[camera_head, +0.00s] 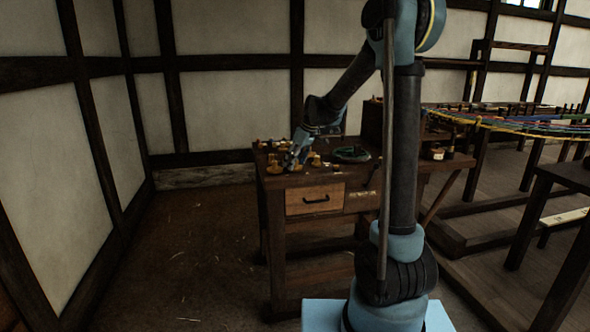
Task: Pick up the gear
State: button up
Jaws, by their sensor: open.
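My gripper (293,162) is open, pointing down low over the left part of a dark wooden workbench (335,177). Small brass-yellow pieces lie around it, one at its left (272,167) and one at its right (315,160). They are too small in view to tell which of them is a gear, or whether my fingers touch one. A dark green round thing (351,154) lies on the bench to the right of my gripper; I cannot tell what it is.
The bench has a lighter drawer (315,199) with a dark handle. A dark box (373,125) stands at the back of the bench, partly behind my arm. A frame with coloured ropes (520,124) stands at the right. The floor (200,255) left of the bench is open.

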jog(key=shift+a+f, duration=0.1)
jog(key=shift+f, duration=0.2)
jog(key=shift+c, duration=0.6)
jog(key=c, duration=0.8)
jog(key=shift+c, duration=0.2)
notch_tip(320, 180, up, 14)
dwell(0.4)
